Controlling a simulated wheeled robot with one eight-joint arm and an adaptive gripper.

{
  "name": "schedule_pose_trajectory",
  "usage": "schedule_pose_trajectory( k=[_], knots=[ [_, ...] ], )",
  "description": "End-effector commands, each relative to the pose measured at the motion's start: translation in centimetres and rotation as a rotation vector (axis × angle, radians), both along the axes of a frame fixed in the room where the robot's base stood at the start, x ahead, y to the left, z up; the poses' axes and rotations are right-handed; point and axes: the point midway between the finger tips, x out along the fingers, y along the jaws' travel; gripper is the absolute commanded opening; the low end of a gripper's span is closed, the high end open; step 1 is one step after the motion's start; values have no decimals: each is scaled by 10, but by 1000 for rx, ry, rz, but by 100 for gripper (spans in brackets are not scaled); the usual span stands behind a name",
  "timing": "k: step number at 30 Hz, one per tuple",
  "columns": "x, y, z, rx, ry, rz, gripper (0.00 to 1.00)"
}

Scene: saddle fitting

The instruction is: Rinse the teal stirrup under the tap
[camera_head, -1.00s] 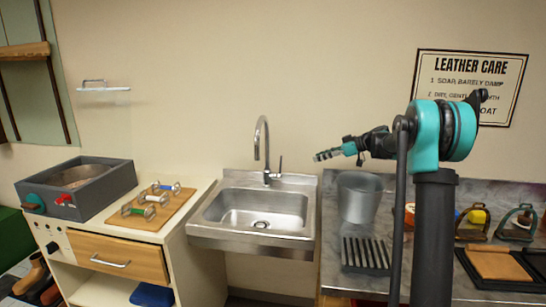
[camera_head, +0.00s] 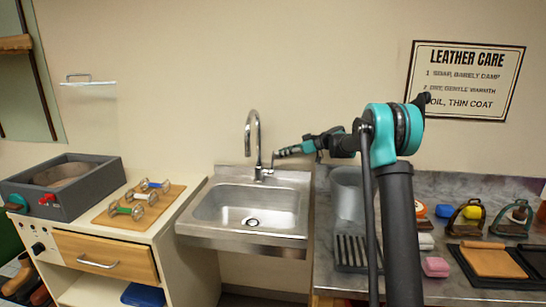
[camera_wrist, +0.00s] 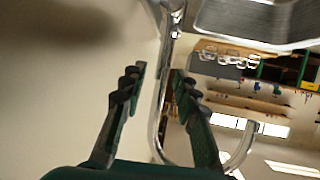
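A dark teal-green stirrup (camera_head: 509,229) stands upright at the right of the counter; I take it for the teal stirrup. The chrome tap (camera_head: 249,128) arches over the steel sink (camera_head: 208,232), with its lever (camera_head: 273,160) on the right. No water shows, and the visible basin is empty. My gripper (camera_head: 276,154) is beside the lever, at about its height. In the wrist view my gripper (camera_wrist: 160,78) has its fingers apart with nothing held between them. The tap's chrome pipe (camera_wrist: 158,118) shows beyond the gap. Whether a finger touches the lever I cannot tell.
A grey bin (camera_head: 346,193) and a slotted rack (camera_head: 351,252) stand right of the sink. A drawer cabinet (camera_head: 108,256) stands left.

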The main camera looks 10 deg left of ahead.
Motion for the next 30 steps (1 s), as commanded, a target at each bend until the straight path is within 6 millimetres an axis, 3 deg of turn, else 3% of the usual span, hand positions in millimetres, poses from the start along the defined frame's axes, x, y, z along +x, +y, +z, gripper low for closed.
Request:
schedule_pose_trajectory(
  k=[3, 9, 21, 30],
  knots=[
    [4, 21, -8, 0, -1, 3, 30],
    [9, 41, -17, 0, 0, 1, 30],
    [11, 48, -20, 0, 0, 0, 30],
    [11, 47, -20, 0, 0, 0, 0]
  ],
)
